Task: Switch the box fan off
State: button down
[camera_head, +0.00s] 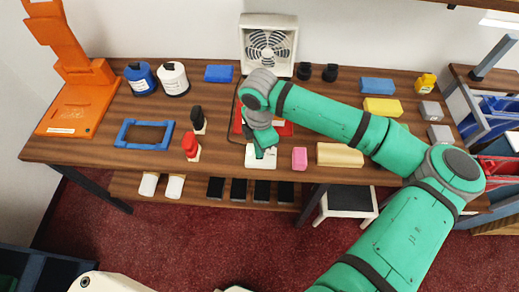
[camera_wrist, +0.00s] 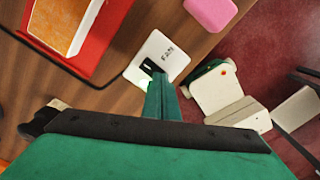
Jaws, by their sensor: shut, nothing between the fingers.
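The white box fan (camera_head: 268,43) with a grille stands at the back middle of the counter against the wall. A white switch plate marked "FAN" (camera_head: 261,160) lies near the counter's front edge, with a dark cord running along the counter beside it. In the wrist view the plate (camera_wrist: 168,49) shows its lettering, a black rocker and a small green light at its lower edge. My gripper (camera_head: 265,152) is shut and empty, with its tip (camera_wrist: 158,78) at the rocker. The fingertip partly hides the switch; contact cannot be told for sure.
A pink block (camera_head: 299,158) and a tan block (camera_head: 339,155) lie right of the plate. A red tray (camera_head: 285,128) is behind it. Red (camera_head: 190,146) and black stamps stand to its left. A blue frame (camera_head: 144,134) lies farther left.

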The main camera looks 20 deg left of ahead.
jog(key=shift+s+f, duration=0.1)
jog(key=shift+f, duration=0.2)
jog(key=shift+r, duration=2.75)
jog(key=shift+a+r, duration=0.1)
jog(key=shift+r, duration=0.65)
jog(key=shift+d, duration=0.2)
jog(key=shift+a, duration=0.1)
